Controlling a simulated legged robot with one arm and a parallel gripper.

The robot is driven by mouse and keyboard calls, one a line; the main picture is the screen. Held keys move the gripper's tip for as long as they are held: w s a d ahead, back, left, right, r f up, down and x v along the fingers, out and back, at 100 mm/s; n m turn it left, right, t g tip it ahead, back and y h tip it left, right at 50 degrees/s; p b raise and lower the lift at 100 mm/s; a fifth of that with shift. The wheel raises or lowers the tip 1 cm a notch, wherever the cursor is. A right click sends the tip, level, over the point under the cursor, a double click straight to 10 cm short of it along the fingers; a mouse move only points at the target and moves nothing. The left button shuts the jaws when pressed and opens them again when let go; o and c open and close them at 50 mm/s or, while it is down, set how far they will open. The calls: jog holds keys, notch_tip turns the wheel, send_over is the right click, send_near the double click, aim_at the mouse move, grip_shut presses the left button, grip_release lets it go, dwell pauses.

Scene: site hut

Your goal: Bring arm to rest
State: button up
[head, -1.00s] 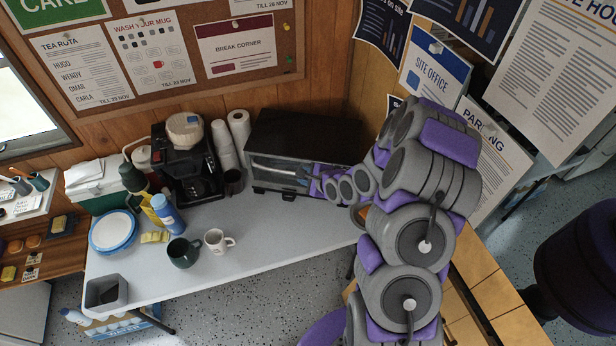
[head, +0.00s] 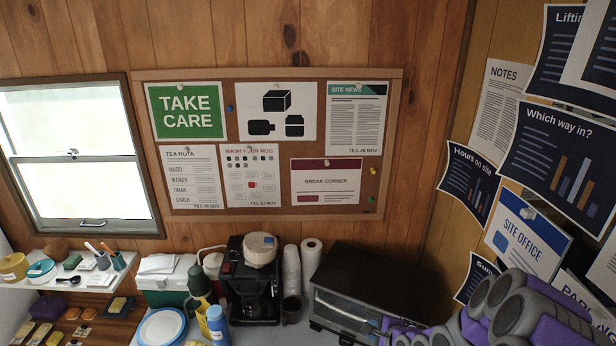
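My arm, grey and purple, shows at the lower right of the head view. It reaches left toward the front of the dark toaster oven (head: 365,285) on the table. My gripper (head: 381,330) is at the bottom edge of the view, close to the oven's front and handle. It is small and partly cut off, so I cannot tell whether its fingers are open or shut, or whether they touch the handle.
A black coffee maker (head: 252,285), stacked cups (head: 291,270), a paper roll (head: 311,258) and a dark mug (head: 292,310) stand left of the oven. A green-and-white box (head: 166,280) and blue bottle (head: 217,325) are farther left. Poster-covered walls close in behind and right.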

jog(key=s+a+r+n+g+h+b, duration=0.1)
jog(key=s+r+n+g+b, duration=0.2)
jog(key=s, duration=1)
jog(key=s+a+r+n+g+h+b, duration=0.1)
jog(key=s+a+r+n+g+b, duration=0.1)
jog(key=s+n, duration=0.8)
jog(key=s+a+r+n+g+h+b, duration=0.1)
jog(key=s+r+n+g+b, duration=0.3)
jog(key=s, duration=1.2)
jog(key=a+n+g+b, duration=0.1)
jog(key=n+g+b, duration=0.1)
jog(key=b, duration=0.1)
jog(key=shift+s+a+r, duration=0.15)
jog(key=shift+s+r, duration=0.15)
jog(key=shift+s, duration=0.1)
